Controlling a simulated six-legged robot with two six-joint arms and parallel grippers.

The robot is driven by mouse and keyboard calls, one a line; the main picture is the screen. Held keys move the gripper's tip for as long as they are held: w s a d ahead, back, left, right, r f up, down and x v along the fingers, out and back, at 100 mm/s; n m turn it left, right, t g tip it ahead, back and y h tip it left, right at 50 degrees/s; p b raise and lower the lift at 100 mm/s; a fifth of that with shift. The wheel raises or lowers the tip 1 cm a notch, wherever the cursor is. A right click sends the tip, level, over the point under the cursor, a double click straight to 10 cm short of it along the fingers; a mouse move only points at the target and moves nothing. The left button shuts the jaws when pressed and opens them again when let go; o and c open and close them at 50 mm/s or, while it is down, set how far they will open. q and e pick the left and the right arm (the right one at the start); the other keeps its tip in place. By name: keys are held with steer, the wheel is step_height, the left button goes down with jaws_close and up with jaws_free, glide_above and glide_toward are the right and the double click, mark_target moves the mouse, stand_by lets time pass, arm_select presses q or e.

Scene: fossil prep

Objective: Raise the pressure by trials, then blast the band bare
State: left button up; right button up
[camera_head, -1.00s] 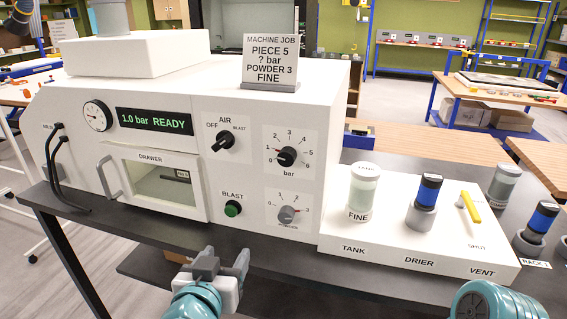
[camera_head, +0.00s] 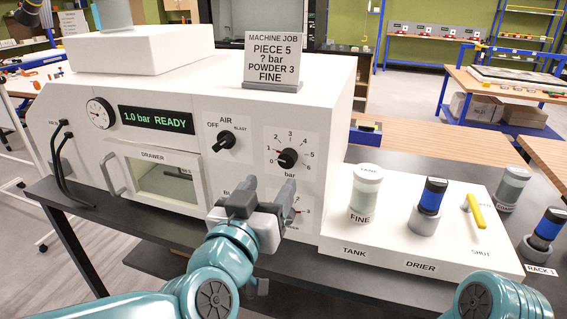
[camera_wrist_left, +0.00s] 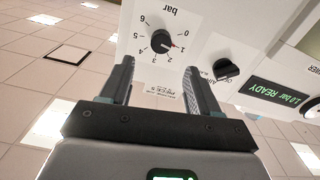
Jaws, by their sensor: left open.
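The white blasting machine shows "1.0 bar READY" on its display (camera_head: 156,120). Its black bar knob (camera_head: 288,158) has its red mark near 1; it also shows in the left wrist view (camera_wrist_left: 161,40). The AIR knob (camera_head: 224,141) is turned slantwise. The drawer (camera_head: 158,182) is shut, with a dim, unclear interior behind its window. The card (camera_head: 273,60) reads PIECE 5, ? bar, POWDER 3, FINE. My left gripper (camera_head: 264,196) is open and empty before the panel, below the bar knob. It hides the BLAST button and part of the powder knob. My right gripper is out of view.
On the white ledge at right stand the FINE tank (camera_head: 365,192), a blue-banded drier (camera_head: 429,205) and a yellow vent lever (camera_head: 475,210) marked SHUT. A grey-lidded jar (camera_head: 511,188) and another blue-banded cartridge (camera_head: 542,232) stand beyond. Black hoses (camera_head: 58,165) hang at left.

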mark_target(285, 161)
arm_select(q)
steer(key=p+x, duration=0.1)
steer(key=x, duration=0.6)
steer(key=shift+w+f, duration=0.15)
steer(key=shift+w, duration=0.05)
steer(key=shift+w+d, duration=0.15)
steer(key=shift+w, duration=0.4)
steer(key=shift+s, duration=0.1)
steer(key=c, duration=1)
